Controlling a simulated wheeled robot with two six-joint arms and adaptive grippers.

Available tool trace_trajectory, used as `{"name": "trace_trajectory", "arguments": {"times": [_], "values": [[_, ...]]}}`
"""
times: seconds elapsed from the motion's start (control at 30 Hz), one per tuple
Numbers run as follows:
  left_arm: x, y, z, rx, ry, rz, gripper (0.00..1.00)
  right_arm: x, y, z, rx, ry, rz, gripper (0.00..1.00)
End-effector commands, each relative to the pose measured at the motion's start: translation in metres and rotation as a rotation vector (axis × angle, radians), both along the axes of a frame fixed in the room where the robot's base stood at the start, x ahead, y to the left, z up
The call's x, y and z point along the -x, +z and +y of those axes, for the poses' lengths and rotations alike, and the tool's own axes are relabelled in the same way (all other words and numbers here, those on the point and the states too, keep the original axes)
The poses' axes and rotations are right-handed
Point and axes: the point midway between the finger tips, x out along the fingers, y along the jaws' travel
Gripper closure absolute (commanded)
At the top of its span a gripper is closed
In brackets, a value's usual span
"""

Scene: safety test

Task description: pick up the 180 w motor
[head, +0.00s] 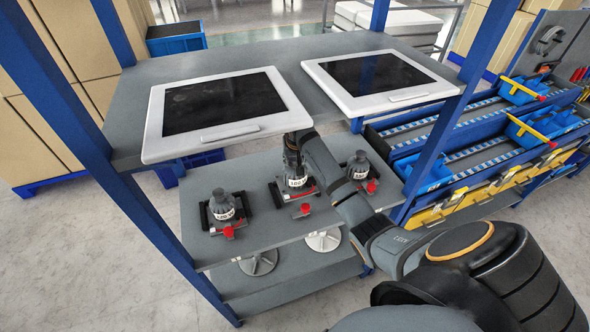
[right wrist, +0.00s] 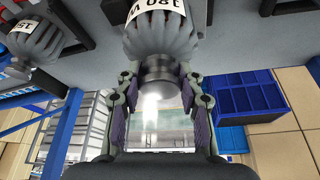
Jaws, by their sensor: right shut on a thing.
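Three grey motors sit in dark holders with red parts on the middle shelf (head: 250,178). The 180 W motor (head: 296,181) is the middle one, and its label is partly readable. In the right wrist view the 180 W motor (right wrist: 160,35) hangs upside down in the picture, with its label at the top edge. My right gripper (head: 291,157) comes down on it from above. In the right wrist view the fingers of my right gripper (right wrist: 161,100) are shut on its narrow metal end. The motor still appears in its holder. My left gripper is out of view.
Another motor (head: 222,205) stands to the left and one (head: 358,165) to the right, near my forearm. Two white-framed screens (head: 222,135) (head: 340,92) lie on the upper shelf just above. Blue posts (head: 447,110) bound the rack. Blue bins (head: 530,130) stand at right.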

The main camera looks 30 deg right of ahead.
Motion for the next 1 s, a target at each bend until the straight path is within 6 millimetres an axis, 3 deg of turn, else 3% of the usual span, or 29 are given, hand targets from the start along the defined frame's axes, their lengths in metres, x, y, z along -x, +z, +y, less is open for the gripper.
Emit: {"name": "trace_trajectory", "arguments": {"times": [0.27,0.8,1.0], "values": [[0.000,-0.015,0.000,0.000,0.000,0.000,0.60,0.030,0.003,0.007,0.004,0.002,-0.008,1.00],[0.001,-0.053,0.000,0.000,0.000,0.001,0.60,0.151,0.003,0.035,0.008,0.005,-0.003,1.00],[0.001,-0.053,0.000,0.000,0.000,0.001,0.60,0.169,0.005,0.040,0.006,0.002,-0.006,1.00]]}}
